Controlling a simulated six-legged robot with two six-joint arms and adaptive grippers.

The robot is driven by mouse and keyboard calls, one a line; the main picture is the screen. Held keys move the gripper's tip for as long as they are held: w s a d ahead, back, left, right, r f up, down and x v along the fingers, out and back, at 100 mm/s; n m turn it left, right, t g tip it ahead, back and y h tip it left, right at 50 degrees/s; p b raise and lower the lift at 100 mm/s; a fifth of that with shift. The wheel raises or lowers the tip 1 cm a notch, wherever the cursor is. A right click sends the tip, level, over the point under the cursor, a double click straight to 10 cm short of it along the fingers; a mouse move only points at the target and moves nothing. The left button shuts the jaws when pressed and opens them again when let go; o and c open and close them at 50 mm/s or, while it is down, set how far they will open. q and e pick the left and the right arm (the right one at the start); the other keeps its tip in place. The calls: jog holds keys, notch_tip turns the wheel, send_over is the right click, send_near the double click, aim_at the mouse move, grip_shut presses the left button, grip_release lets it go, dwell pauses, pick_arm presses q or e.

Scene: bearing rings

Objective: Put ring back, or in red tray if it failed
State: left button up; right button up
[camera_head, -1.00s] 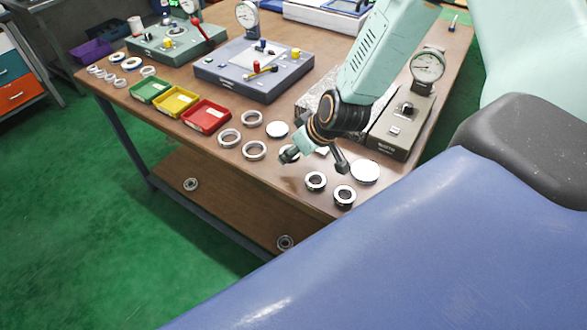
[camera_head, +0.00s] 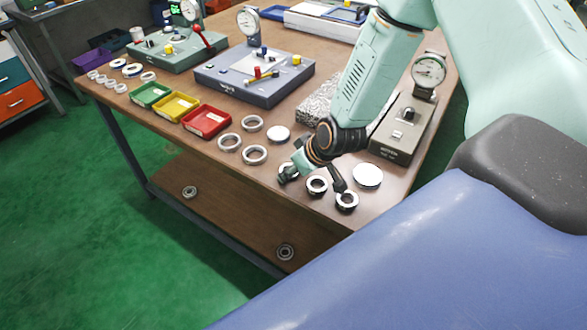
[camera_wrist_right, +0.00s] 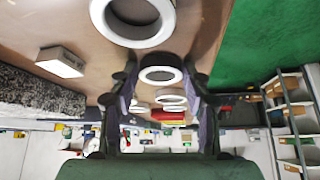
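A ring with a dark centre (camera_head: 316,184) stands near the table's front edge. My right gripper (camera_head: 315,181) is open just above it. In the right wrist view this ring (camera_wrist_right: 160,75) shows between the two spread fingers (camera_wrist_right: 160,86), with a gap on both sides. A similar ring (camera_head: 346,201) lies to its right, and a large ring (camera_wrist_right: 133,22) is close to the wrist camera. The red tray (camera_head: 207,121) is to the left, and looks empty. The dial gauge (camera_head: 429,71) on its grey base stands at right. My left gripper is out of view.
Several bright rings (camera_head: 254,155) lie between the red tray and my right gripper. A flat white-topped disc (camera_head: 367,174) is right of the dark-centred rings. A speckled block (camera_head: 318,98) is behind my forearm. Yellow (camera_head: 175,106) and green (camera_head: 150,94) trays stand further left.

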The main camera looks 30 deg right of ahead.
jog(key=shift+o, duration=1.4)
jog(key=shift+d+f, duration=0.1)
jog(key=shift+o, duration=0.3)
jog(key=shift+s+r+p, duration=0.1)
jog(key=shift+r+p, duration=0.35)
jog(key=shift+r, duration=0.2)
jog(key=shift+a+p+v, duration=0.55)
jog(key=shift+p+v, duration=3.85)
jog(key=shift+v, duration=1.25)
jog(key=s+a+f+g, duration=0.2)
jog(key=s+a+f, duration=0.1)
jog(key=s, duration=0.5)
jog(key=s+a+f+m+g, duration=0.1)
jog(key=s+a+f+g, duration=0.1)
jog(key=s, duration=0.6)
jog(key=s+a+f+m+g+h, duration=0.1)
jog(key=s+a+f+g, duration=0.1)
jog(key=s, duration=0.6)
notch_tip(320, 180, down, 3)
jog(key=shift+a+r, duration=0.2)
jog(key=shift+a, duration=0.6)
